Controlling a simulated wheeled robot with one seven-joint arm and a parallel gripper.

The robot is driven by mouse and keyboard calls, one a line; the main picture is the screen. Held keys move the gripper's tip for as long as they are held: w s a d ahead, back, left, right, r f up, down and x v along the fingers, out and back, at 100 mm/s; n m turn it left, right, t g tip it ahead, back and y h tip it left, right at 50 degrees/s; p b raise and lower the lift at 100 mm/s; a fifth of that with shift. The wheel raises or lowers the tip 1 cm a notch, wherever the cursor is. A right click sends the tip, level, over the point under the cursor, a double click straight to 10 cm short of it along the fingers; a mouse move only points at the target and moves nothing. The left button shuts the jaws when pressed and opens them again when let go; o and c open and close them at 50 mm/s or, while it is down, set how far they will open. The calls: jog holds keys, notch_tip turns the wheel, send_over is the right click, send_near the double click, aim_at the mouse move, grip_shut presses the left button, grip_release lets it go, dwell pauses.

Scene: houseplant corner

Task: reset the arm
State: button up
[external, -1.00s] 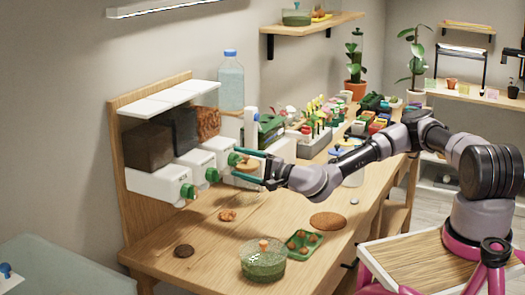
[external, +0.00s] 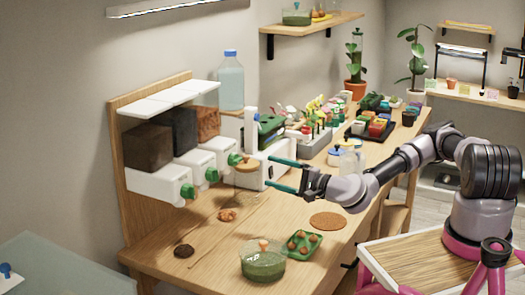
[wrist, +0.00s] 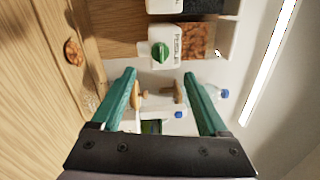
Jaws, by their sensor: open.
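My gripper (external: 270,172) is open and empty, its two teal fingers spread apart and pointing left toward the dispensers. In the wrist view my gripper (wrist: 162,80) also shows wide open, with nothing held between the fingers. A clear jar with a cork-coloured lid (external: 246,166) stands under the rightmost dispenser spout, just left of the fingertips and apart from them. My arm reaches in from the right over the bench.
Dispensers with green knobs (external: 187,191) line the wooden back panel (external: 118,185). A green-filled jar (external: 263,264), a green tray (external: 303,245), a cork mat (external: 328,221) and a dark disc (external: 184,251) lie on the bench. Planters and cups crowd the back. The front middle is mostly clear.

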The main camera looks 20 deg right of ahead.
jog(key=s+d+f+n+g+h, duration=0.3)
jog(key=d+f+n+g, duration=0.4)
jog(key=n, duration=0.3)
jog(key=w+d+r+n+g+h, duration=0.1)
jog(key=d+r+h, duration=0.25)
jog(key=d, duration=0.35)
jog(key=w+d+r+h, duration=0.1)
jog(key=d+r+h, duration=0.2)
jog(key=d+r, duration=0.3)
jog(key=s+d+r+m+h, duration=0.1)
jog(key=s+d+r+h, duration=0.15)
jog(key=d+r, duration=0.35)
jog(key=s+d+r+m+h, duration=0.1)
jog(key=s+d+r, duration=0.25)
jog(key=r, duration=0.45)
jog(key=s+d+r+m+t+y, duration=0.1)
jog(key=s+d+r+m+t, duration=0.1)
jog(key=s+r, duration=0.9)
jog(key=shift+s+d+r+m+y, duration=0.35)
jog(key=shift+s+d, duration=0.3)
jog(key=shift+s, duration=0.4)
